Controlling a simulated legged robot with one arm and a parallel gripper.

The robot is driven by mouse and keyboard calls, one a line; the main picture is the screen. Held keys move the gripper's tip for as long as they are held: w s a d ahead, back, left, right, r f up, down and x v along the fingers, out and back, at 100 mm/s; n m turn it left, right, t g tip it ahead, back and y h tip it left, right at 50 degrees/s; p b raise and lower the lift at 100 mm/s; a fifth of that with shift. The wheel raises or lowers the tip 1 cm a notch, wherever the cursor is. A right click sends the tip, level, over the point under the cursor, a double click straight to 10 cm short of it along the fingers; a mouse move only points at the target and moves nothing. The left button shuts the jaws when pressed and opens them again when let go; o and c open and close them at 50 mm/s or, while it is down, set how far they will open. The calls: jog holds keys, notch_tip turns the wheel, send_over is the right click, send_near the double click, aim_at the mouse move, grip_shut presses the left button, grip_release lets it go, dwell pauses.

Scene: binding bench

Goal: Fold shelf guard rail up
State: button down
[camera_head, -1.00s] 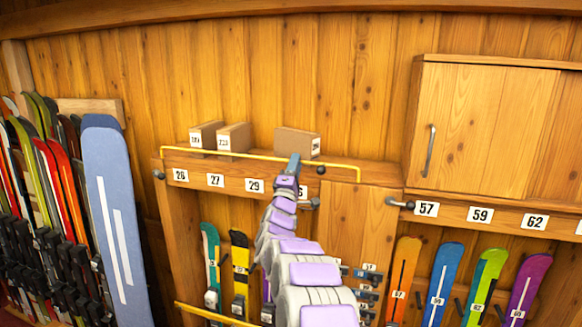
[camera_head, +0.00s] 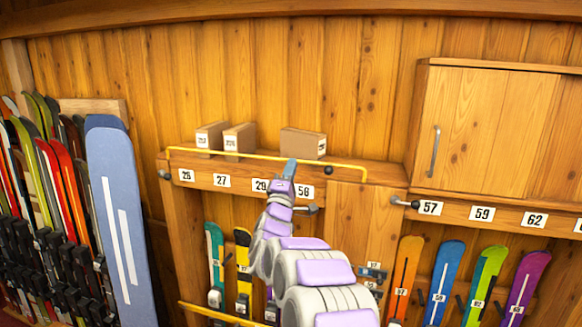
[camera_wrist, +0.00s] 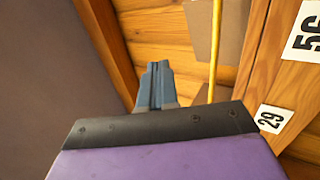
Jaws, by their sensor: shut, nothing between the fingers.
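A yellow guard rail (camera_head: 235,154) runs along the front of the upper shelf (camera_head: 385,177), with short bent ends at its left and right. It passes in front of the boxes, a little above the number strip. My gripper (camera_head: 290,166) is shut and empty, and its tip overlaps the rail in the head view, right of the rail's middle. In the wrist view, the closed blue fingers (camera_wrist: 155,85) are left of the yellow rail (camera_wrist: 215,55), with a visible gap. I cannot tell whether any other part touches it. A second yellow rail (camera_head: 212,314) shows lower down, partly hidden by my arm.
Cardboard boxes (camera_head: 303,142) stand on the shelf behind the rail. Dark knobs stick out of the shelf front. A wall cabinet (camera_head: 490,125) is at the right. Ski racks stand left and below. The wall above the shelf is free.

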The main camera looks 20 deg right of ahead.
jog(key=shift+s+a+r+b, duration=0.55)
jog(key=shift+s+a, duration=1.25)
jog(key=shift+s, duration=1.05)
jog(key=s+a+f+g+y+b, duration=0.25)
jog(key=a+f+y+b, duration=0.6)
jog(key=f+y, duration=0.5)
jog(key=s+a+f+g+y+b, duration=0.25)
jog(key=s+a+f+g, duration=0.25)
jog(key=s+f, duration=0.55)
jog(key=s+d+f+m+g+b, duration=0.1)
jog(key=s+f+m+g+b, duration=0.2)
jog(key=s+f, duration=0.5)
jog(key=s+d+f+m+g+h+b, duration=0.1)
jog(key=s+f+m+g+b, duration=0.3)
jog(key=s, duration=1.5)
jog(key=s+d+f+m+g+b, duration=0.2)
jog(key=s+f+g, duration=0.5)
jog(key=s+f, duration=0.5)
jog(key=s+m+b, duration=0.1)
jog(key=s+b, duration=0.1)
jog(key=shift+s+d+f+m+h+b, duration=0.2)
jog(key=shift+s+d+m+h+b, duration=0.1)
jog(key=shift+d+m, duration=0.1)
